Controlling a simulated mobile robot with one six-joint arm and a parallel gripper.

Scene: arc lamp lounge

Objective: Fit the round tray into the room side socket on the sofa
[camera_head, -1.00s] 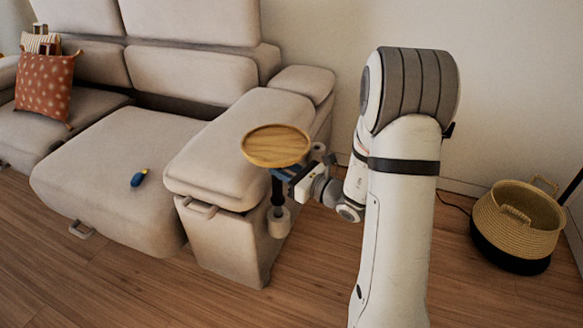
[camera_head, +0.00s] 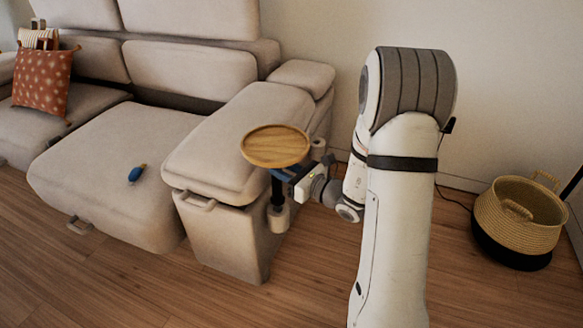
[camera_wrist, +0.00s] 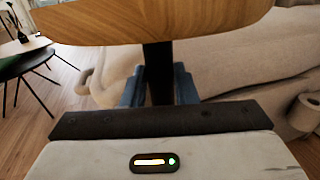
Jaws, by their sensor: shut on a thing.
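The round wooden tray (camera_head: 275,147) is level above the outer right side of the sofa (camera_head: 225,140), on a dark post (camera_head: 277,188). My gripper (camera_head: 281,175) is shut on this post just below the tray; the wrist view shows the blue fingers (camera_wrist: 158,88) on both sides of it. A pale cylindrical socket (camera_head: 279,217) is on the sofa's side near the front. The post's lower end overlaps it in the head view; I cannot tell whether it is inside or in front. A second socket (camera_head: 318,149) is farther back, and shows at right in the wrist view (camera_wrist: 303,112).
A blue and yellow object (camera_head: 137,173) lies on the sofa seat. An orange dotted cushion (camera_head: 42,80) is at far left. A woven basket (camera_head: 518,217) stands on the floor at right. The wooden floor in front of the sofa is clear.

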